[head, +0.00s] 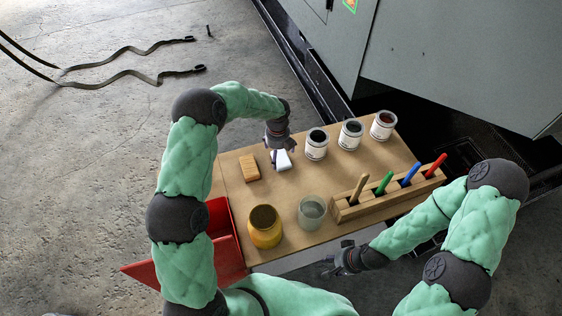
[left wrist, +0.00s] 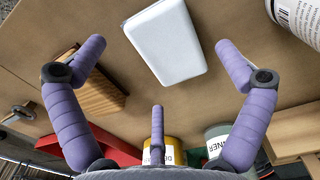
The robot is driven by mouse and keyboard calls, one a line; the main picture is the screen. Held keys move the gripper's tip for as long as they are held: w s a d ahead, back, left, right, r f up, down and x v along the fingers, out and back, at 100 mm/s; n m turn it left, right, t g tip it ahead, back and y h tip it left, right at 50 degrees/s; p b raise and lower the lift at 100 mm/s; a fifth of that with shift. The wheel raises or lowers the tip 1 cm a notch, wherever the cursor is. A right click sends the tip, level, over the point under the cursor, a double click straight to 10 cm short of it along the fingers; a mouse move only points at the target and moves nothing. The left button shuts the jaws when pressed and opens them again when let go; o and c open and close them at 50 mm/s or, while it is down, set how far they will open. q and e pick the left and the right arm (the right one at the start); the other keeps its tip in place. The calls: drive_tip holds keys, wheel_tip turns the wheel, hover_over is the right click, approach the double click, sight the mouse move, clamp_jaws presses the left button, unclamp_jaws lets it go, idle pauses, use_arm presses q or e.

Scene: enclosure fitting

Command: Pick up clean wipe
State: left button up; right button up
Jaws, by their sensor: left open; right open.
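The clean wipe looks like a white, flat, rounded block (head: 284,161) lying on the brown table, left of the middle. In the left wrist view the white wipe (left wrist: 165,42) lies between and beyond the spread purple fingers. My left gripper (head: 277,151) is open above the wipe, close to it. In the head view it hides part of the wipe's far side. I see no finger contact with the wipe. My right gripper (head: 332,265) is open and empty beside the table's front edge, away from the wipe.
A wooden block (head: 249,168) lies just left of the wipe. Three labelled cans (head: 317,147) stand to its right. A yellow jar (head: 264,230), a glass jar (head: 311,213) and a wooden rack (head: 385,200) of coloured-handled tools stand nearer. A red bin (head: 225,250) adjoins the table's left side.

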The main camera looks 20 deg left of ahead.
use_arm(q)
wheel_tip(320, 180, down, 2)
drive_tip(key=shift+f, duration=0.15)
drive_tip(key=c, duration=0.8)
drive_tip(key=shift+r, duration=0.45)
drive_tip(key=r, duration=0.1)
drive_tip(key=r+p, duration=0.1)
drive_tip(key=r, duration=0.1)
drive_tip(key=shift+s+d+r+p, duration=0.2)
drive_tip(key=shift+d+r+p, duration=0.05)
drive_tip(key=shift+p, duration=0.1)
drive_tip(key=shift+s+d+r+p, duration=0.6)
drive_tip(key=shift+s+d+r, duration=0.85)
drive_tip(key=shift+d, duration=0.25)
drive_tip(key=shift+s+d+r+p, duration=0.6)
drive_tip(key=shift+s+d+r, duration=0.85)
drive_tip(key=shift+d, duration=0.3)
drive_tip(key=shift+s+d+r+p, duration=0.6)
drive_tip(key=shift+s+d+r, duration=0.85)
drive_tip(key=shift+d, duration=0.25)
